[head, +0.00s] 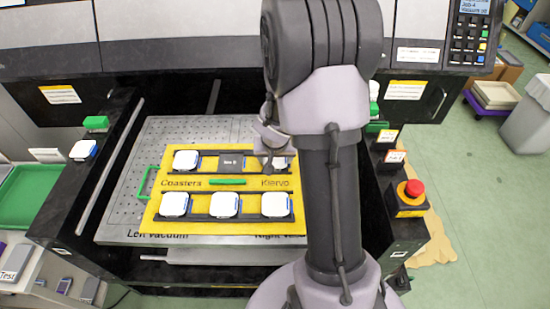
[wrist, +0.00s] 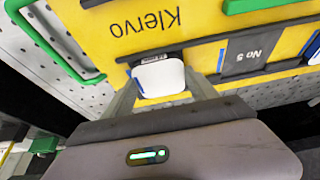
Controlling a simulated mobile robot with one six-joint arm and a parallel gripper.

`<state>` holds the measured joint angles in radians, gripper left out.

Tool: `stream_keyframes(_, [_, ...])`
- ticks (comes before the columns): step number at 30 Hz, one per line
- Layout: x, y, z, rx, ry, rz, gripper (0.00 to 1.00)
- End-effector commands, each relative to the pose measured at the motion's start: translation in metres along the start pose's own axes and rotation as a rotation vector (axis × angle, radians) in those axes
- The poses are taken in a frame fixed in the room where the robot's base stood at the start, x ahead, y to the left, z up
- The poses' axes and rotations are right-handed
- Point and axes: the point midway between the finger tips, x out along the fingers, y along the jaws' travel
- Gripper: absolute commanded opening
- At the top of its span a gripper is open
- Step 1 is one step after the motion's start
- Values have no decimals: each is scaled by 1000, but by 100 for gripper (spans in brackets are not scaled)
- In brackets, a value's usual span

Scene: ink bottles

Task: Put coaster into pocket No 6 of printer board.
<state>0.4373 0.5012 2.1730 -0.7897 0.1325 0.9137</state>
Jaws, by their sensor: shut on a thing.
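The printer board (head: 150,222) is yellow, with two rows of dark pockets, and lies on the perforated metal bed. My gripper (wrist: 160,85) is shut on a white coaster (wrist: 158,75) with blue edges, one finger on each side. The coaster also shows in the head view (head: 281,162), partly behind my arm, at the right end of the far row. It is over or in the pocket beside No 5; I cannot tell whether it is fully seated. It hides that pocket's floor and number. Pocket No 5 (wrist: 248,53) is empty and dark.
Other white coasters fill the far-left pocket (head: 186,160) and the near row (head: 224,204). A green handle (head: 148,183) sticks out at the board's left. A red stop button (head: 412,188) is at the right. My arm covers the board's right side.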

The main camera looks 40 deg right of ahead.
Motion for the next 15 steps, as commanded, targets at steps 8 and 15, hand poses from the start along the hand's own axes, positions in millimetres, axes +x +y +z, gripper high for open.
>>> stream_keyframes(8, [1, 0, 1, 0, 0, 0, 89])
stream_keyframes(15, [-6, 0, -2, 0, 0, 0, 89])
